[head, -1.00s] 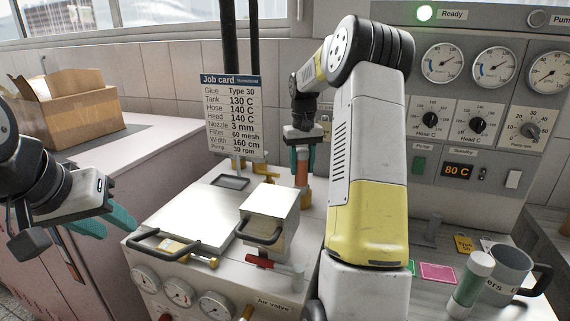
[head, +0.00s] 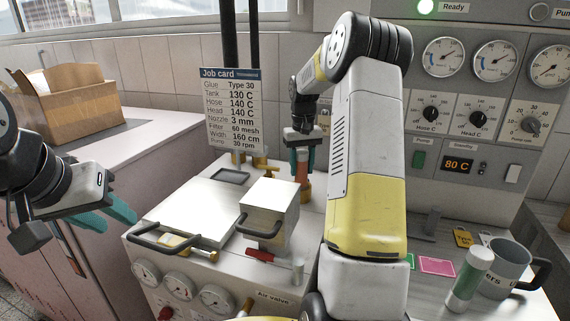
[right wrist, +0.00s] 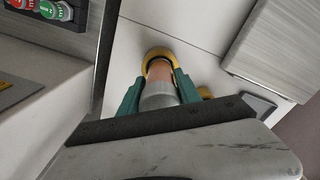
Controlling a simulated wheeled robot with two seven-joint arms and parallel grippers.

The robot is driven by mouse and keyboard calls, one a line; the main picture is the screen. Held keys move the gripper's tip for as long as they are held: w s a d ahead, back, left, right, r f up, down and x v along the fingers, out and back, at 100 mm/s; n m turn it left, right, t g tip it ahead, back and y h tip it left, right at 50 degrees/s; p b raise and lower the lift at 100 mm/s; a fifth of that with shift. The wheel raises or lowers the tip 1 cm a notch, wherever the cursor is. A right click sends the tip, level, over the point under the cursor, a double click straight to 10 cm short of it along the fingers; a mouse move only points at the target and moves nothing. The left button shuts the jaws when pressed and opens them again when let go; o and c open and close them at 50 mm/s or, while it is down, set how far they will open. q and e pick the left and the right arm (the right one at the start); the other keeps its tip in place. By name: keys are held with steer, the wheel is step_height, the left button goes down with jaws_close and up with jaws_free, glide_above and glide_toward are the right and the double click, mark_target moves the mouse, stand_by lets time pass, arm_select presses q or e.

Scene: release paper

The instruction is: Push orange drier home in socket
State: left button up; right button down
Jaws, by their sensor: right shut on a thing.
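The orange drier (head: 302,166) stands upright at the back of the machine top, and its orange body with a grey upper end (right wrist: 158,92) shows in the right wrist view. Its lower end meets a brass ring-shaped socket (right wrist: 157,54), also seen in the head view (head: 305,192). How deep it sits in the socket cannot be made out. My right gripper (right wrist: 159,83) has its teal fingers shut on the drier from both sides, pointing down at the socket. My left gripper (head: 105,214) is at the far left, open and empty, away from the machine.
The job card (head: 231,110) stands behind the machine top. A metal box with a handle (head: 268,210) and a flat lid (head: 190,212) lie in front of the drier. A cardboard box (head: 72,103) is back left. A mug (head: 507,268) and a glue stick (head: 470,280) stand at right.

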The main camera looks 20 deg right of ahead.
mark_target(302, 151)
steer(key=shift+f, duration=0.1)
steer(key=c, duration=0.8)
jaws_free()
steer(key=shift+o, duration=0.2)
step_height(302, 151, up, 7)
steer(key=shift+r, duration=0.4)
